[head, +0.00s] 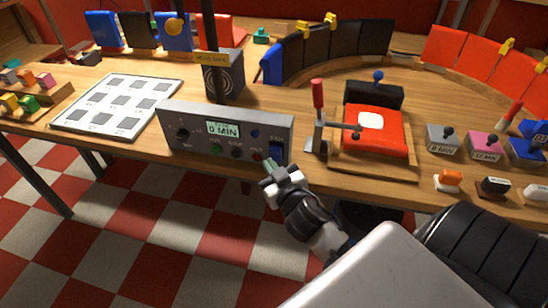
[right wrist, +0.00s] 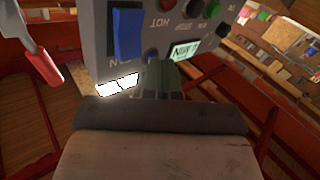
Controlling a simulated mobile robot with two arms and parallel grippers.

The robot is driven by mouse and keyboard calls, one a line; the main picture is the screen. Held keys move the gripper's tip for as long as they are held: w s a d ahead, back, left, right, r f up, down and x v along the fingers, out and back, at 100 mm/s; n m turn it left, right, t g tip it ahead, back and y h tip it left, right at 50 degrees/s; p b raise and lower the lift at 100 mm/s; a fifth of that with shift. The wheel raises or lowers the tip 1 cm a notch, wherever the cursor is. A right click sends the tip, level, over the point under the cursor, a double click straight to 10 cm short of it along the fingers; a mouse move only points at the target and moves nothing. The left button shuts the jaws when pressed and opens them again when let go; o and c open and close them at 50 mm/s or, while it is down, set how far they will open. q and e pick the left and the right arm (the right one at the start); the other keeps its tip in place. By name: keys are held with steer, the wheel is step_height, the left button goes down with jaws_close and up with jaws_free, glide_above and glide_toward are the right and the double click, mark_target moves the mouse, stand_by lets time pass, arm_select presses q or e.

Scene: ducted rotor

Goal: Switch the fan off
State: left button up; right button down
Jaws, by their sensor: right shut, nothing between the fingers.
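A grey control panel (head: 190,118) stands near the table's front edge, with a green display reading 0 MIN (head: 223,130). At its right end, under the FAN label, is a blue rocker switch (head: 277,152); the switch also shows large in the right wrist view (right wrist: 127,35). My right gripper (head: 269,163) is shut and empty, just in front of the panel's lower right part, below and left of the switch. In the right wrist view its fingertips (right wrist: 163,68) are close to the panel face, beside the switch; contact cannot be told. My left gripper is not in view.
A red-handled lever (head: 318,105) stands right of the panel, beside a red press (head: 375,130) on a wooden base. A white grid board (head: 118,104) lies left. A dark speaker-like box (head: 223,78) stands behind the panel. Open floor lies in front of the table.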

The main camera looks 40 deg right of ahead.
steer(key=shift+s+a+r+p, duration=0.15)
steer(key=shift+s+a+r, duration=0.15)
steer(key=shift+s+a, duration=0.15)
steer(key=shift+s+a+r+p, duration=0.15)
steer(key=shift+s+a+r, duration=0.15)
steer(key=shift+a, duration=0.2)
steer(key=s+a+f+n+g+y, duration=0.1)
steer(key=s+f+g, duration=0.3)
steer(key=f, duration=1.1)
steer(key=s+a+f+g+y, duration=0.1)
steer(key=s+f+g, duration=0.25)
steer(key=f, duration=1.25)
steer(key=s+f+g, duration=0.3)
steer(key=s+f, duration=0.3)
steer(key=s, duration=0.3)
steer(key=s+a+f+g, duration=0.1)
steer(key=s+f+g, duration=0.2)
steer(key=s+f, duration=0.4)
steer(key=s+a+f+n+g, duration=0.1)
steer(key=s+f+g, duration=0.2)
steer(key=s+f, duration=0.4)
steer(key=s, duration=0.6)
steer(key=shift+s+y, duration=0.15)
steer(key=shift+y, duration=0.25)
steer(key=shift+f, duration=0.1)
